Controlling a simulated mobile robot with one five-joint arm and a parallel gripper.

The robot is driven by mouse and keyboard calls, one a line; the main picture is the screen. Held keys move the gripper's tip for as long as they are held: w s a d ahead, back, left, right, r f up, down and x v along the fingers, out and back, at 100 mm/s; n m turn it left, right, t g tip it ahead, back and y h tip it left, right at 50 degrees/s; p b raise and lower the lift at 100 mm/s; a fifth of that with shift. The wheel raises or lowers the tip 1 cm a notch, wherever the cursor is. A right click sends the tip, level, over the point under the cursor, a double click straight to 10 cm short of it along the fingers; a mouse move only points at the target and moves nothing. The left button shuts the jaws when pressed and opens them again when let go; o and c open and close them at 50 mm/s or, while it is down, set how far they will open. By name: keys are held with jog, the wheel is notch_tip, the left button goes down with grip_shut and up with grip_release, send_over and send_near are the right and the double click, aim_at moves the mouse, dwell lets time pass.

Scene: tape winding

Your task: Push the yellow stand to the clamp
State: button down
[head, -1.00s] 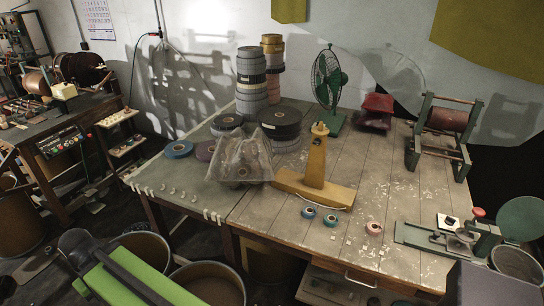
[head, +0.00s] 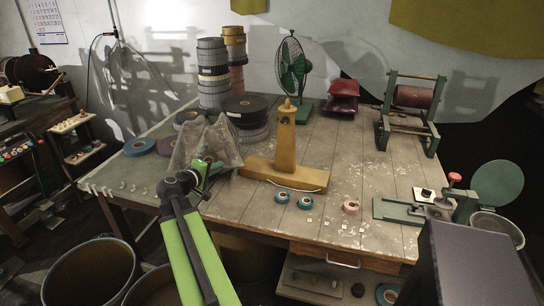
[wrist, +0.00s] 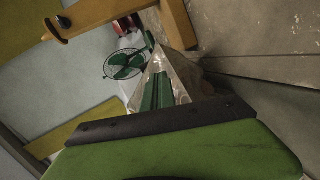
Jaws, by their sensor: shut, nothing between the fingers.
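The yellow stand (head: 286,145) is upright on the table, its post rising from a long flat base (head: 300,176). In the wrist view the stand (wrist: 115,12) shows at the top, with its dark peg at the left. The green fixture with a red knob (head: 440,205), which looks like the clamp, sits at the table's right front, well apart from the stand. My gripper (head: 212,165) is left of the stand, at the clear plastic bag, and partly hard to make out. In the wrist view its green fingers (wrist: 160,88) are shut and empty, with clear plastic around them.
Blue and teal tape rolls (head: 305,202) and a pink roll (head: 351,207) lie in front of the stand. A green fan (head: 293,65) and a reel stack (head: 213,75) stand behind.

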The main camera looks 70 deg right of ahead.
aim_at(285, 147)
jog(key=s+d+r+h, duration=0.1)
jog(key=s+d, duration=0.6)
jog(key=d, duration=0.2)
jog(key=s+d+r+n+g+h+b, duration=0.1)
jog(key=s+d+r, duration=0.1)
jog(key=s+d, duration=0.5)
jog(key=d, duration=0.2)
jog(key=shift+d+r+n+h, duration=0.25)
jog(key=shift+d+n+h, duration=0.05)
jog(key=shift+h, duration=0.1)
